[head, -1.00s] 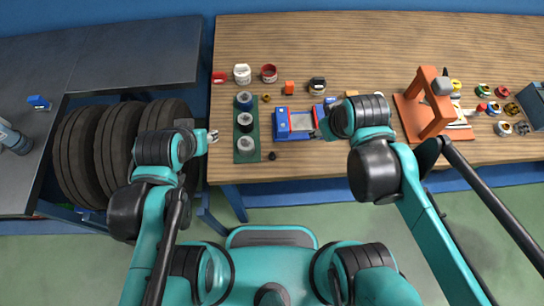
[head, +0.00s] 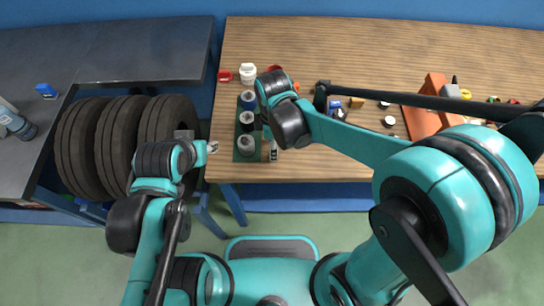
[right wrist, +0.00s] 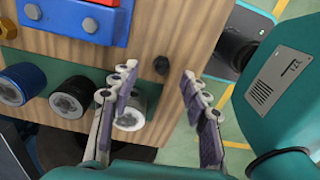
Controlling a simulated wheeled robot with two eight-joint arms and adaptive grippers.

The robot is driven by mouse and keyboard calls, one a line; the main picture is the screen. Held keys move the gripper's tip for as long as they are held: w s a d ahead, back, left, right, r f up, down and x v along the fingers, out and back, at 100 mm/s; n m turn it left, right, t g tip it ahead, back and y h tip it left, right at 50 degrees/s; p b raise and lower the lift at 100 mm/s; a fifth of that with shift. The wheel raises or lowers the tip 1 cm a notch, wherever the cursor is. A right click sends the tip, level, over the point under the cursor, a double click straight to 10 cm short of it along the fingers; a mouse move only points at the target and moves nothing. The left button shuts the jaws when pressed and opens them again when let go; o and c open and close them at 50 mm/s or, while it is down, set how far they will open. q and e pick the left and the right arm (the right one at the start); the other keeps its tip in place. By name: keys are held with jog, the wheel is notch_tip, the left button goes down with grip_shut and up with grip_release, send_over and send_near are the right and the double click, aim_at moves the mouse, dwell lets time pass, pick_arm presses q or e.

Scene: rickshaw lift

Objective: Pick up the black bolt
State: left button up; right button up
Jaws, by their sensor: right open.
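The black bolt (right wrist: 161,65) is a small dark knob on the wooden bench top, close to the bench edge. In the right wrist view it shows between the two fingertips of my right gripper (right wrist: 158,80), which is open and empty, with a finger on either side in the picture. I cannot tell how high the fingertips are above the wood. In the head view my right gripper (head: 272,152) points down at the bench's front edge and the bolt is hidden. My left gripper (head: 212,147) is by the bench's left end, away from the bolt; its jaws are too small to read.
A green tray (head: 237,155) with several round parts stands just left of my right gripper. A blue and red vise (right wrist: 72,22) is close by. An orange press (head: 420,120) stands further right. Black tyres (head: 120,150) are at the left. The bench edge (head: 330,172) is near.

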notch_tip(320, 180, down, 4)
jog(key=shift+s+a+f+b, duration=0.1)
jog(key=shift+a+f+b, duration=0.05)
jog(key=shift+b, duration=0.8)
jog(key=shift+c, duration=0.5)
grip_shut()
jog(key=shift+r+p, duration=0.4)
jog(key=shift+r, duration=0.25)
jog(key=r, duration=0.1)
jog(key=r+p, duration=0.2)
jog(key=r, duration=0.1)
jog(key=shift+s+d, duration=0.25)
jog(key=shift+d, duration=0.05)
jog(key=s+d+r+p, duration=0.4)
jog(key=s+d+r, duration=0.2)
jog(key=d, duration=0.2)
jog(key=shift+s+d, duration=0.25)
jog(key=shift+d, duration=0.15)
